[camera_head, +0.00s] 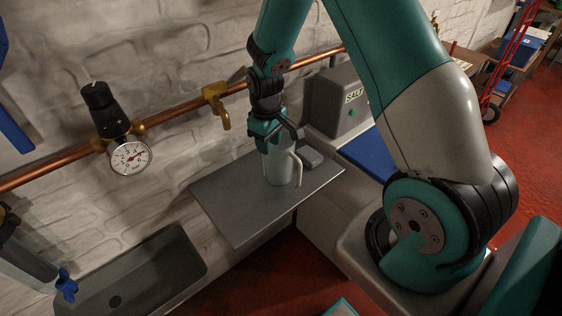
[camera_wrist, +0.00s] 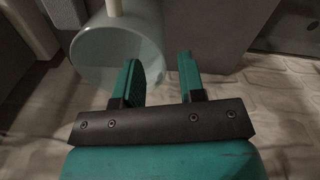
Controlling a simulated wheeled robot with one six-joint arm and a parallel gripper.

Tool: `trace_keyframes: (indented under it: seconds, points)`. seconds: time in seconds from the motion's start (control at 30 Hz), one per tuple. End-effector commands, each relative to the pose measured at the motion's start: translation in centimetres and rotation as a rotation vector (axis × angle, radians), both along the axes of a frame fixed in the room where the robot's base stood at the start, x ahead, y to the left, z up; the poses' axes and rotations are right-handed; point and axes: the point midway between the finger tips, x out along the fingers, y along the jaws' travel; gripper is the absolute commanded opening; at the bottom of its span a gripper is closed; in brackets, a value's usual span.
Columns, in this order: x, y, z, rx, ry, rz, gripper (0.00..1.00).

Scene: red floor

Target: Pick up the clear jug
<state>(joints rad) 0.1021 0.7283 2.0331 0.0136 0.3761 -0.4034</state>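The clear jug (camera_head: 279,168) stands upright on a grey metal shelf (camera_head: 236,207), with its pale handle on its right side. My gripper (camera_head: 277,137) is directly above or at the top of the jug in the head view and covers its upper part. In the wrist view my gripper (camera_wrist: 158,65) has its two fingers apart with nothing seen held between them. The jug (camera_wrist: 98,55) shows there as a pale round shape, mostly left of the fingers.
A grey box marked SALT (camera_head: 338,101) stands behind the shelf to the right. A copper pipe (camera_head: 185,112) with a gauge (camera_head: 130,157) and a brass valve (camera_head: 217,103) runs along the brick wall. A dark sink (camera_head: 150,275) lies front left.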

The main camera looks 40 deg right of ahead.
Motion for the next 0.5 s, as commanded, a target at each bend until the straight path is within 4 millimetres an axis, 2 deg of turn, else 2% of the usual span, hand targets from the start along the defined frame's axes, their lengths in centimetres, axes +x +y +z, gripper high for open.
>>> trace_keyframes:
  seconds: [0.17,0.4,0.5]
  points:
    - [-0.1,0.0,-1.2,0.0,0.002,0.0,0.37]
    - [-0.2,0.1,-4.8,0.0,0.002,0.0,0.37]
    - [-0.2,0.1,-5.5,0.0,-0.001,0.0,0.37]
